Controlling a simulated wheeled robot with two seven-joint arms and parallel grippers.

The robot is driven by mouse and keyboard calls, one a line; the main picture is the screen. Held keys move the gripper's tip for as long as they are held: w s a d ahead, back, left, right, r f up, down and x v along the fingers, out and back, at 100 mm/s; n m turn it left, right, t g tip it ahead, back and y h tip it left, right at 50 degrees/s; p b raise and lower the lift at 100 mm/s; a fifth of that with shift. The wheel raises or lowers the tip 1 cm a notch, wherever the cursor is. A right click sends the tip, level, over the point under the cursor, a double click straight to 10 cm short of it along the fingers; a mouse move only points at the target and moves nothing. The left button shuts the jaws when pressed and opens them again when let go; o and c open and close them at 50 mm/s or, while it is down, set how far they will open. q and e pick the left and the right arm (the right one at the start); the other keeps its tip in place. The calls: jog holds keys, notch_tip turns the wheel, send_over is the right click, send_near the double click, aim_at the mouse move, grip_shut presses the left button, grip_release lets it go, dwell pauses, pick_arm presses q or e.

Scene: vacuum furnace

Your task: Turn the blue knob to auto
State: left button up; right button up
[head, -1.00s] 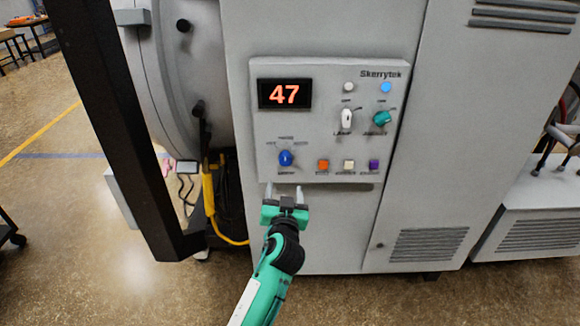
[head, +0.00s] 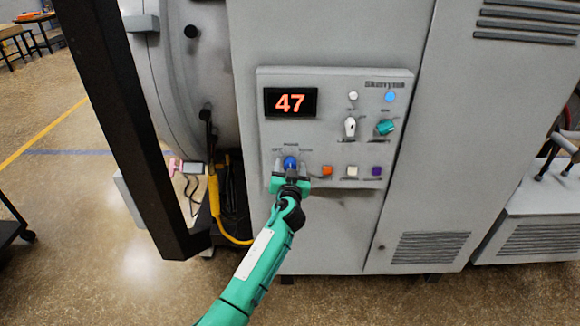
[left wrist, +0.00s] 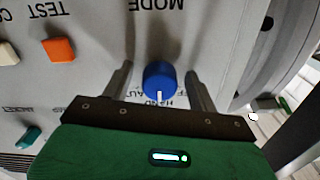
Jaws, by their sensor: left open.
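The blue knob (head: 290,162) is at the lower left of the grey control panel (head: 330,77), under the red 47 display. The left wrist view shows the same blue knob (left wrist: 159,78) with a white pointer line on its rim. The labels there appear upside down, with MODE beyond the knob; the smaller position labels are partly hidden. My left gripper (head: 291,172) is at the knob, and its open fingers (left wrist: 160,88) stand on either side of it with gaps showing. My right gripper is in neither view.
An orange button (head: 327,171), a white button (head: 352,171) and a purple button (head: 376,171) sit right of the knob. A white lamp knob (head: 350,127) and a teal knob (head: 385,127) are above them. A black post (head: 130,130) stands at the left.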

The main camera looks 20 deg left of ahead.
pick_arm(q)
jog(key=c, duration=1)
jog(key=shift+f+m, duration=0.1)
jog(key=shift+m, duration=0.3)
jog(key=shift+m+b, duration=0.3)
jog(key=shift+b, duration=0.1)
jog(key=shift+a+m+b, duration=0.1)
jog(key=shift+m+b, duration=0.3)
jog(key=shift+m, duration=0.8)
jog(key=m, duration=0.2)
jog(key=shift+m, duration=2.1)
